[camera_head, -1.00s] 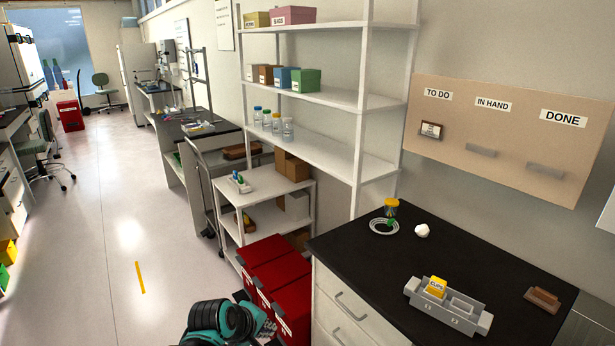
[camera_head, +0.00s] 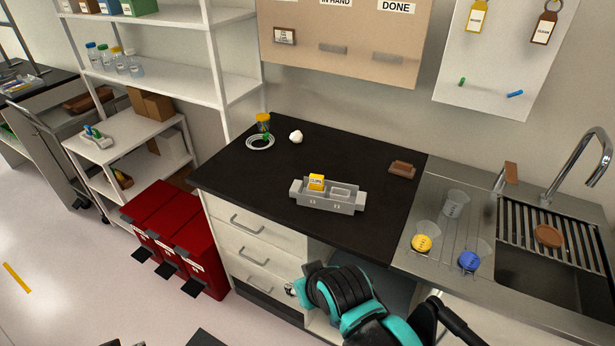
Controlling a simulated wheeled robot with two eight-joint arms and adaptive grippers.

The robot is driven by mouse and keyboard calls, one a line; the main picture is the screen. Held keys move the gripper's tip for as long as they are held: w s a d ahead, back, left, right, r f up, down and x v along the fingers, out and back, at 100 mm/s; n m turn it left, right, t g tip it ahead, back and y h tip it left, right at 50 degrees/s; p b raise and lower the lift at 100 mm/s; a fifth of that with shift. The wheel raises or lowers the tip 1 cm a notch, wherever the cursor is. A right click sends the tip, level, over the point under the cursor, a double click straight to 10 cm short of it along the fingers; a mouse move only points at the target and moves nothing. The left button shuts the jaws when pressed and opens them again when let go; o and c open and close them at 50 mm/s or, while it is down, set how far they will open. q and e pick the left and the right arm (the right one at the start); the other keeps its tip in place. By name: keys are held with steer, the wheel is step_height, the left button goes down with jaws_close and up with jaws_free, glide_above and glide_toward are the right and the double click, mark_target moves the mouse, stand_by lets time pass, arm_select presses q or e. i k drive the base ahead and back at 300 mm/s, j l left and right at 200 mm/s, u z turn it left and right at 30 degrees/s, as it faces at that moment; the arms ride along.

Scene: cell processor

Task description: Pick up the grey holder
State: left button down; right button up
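The grey holder (camera_head: 327,202) lies on the black worktop near its front edge. It is a long grey tray with compartments and an end tab on each side. A yellow block labelled CLIPS (camera_head: 317,182) stands in its left part, and the compartment to the right looks empty. A teal and black arm of mine comes up from the bottom edge, in front of the counter and below the holder, apart from it. Dark parts (camera_head: 440,318) at its right end may be my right gripper, but no clear fingertips show. My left gripper is not seen.
On the worktop are a yellow-lidded jar (camera_head: 263,122), a white ring (camera_head: 260,142), a white lump (camera_head: 296,137) and a brown block (camera_head: 402,170). Red bins (camera_head: 180,235) stand at left. Worktop around the holder is clear.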

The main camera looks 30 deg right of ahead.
mark_target(340, 197)
steer(key=i+j+z, duration=0.15)
steer(key=z, duration=2.05)
steer(key=k+j+z, duration=0.1)
steer(key=j+z, duration=0.25)
steer(key=k+j+z, duration=0.1)
steer(key=j+z, duration=0.25)
steer(key=k+j+z, duration=0.2)
steer(key=j+z, duration=0.15)
steer(key=k+j+z, duration=0.2)
steer(key=j+z, duration=0.15)
steer(key=k+j+z, duration=0.45)
steer(key=k+j, duration=0.5)
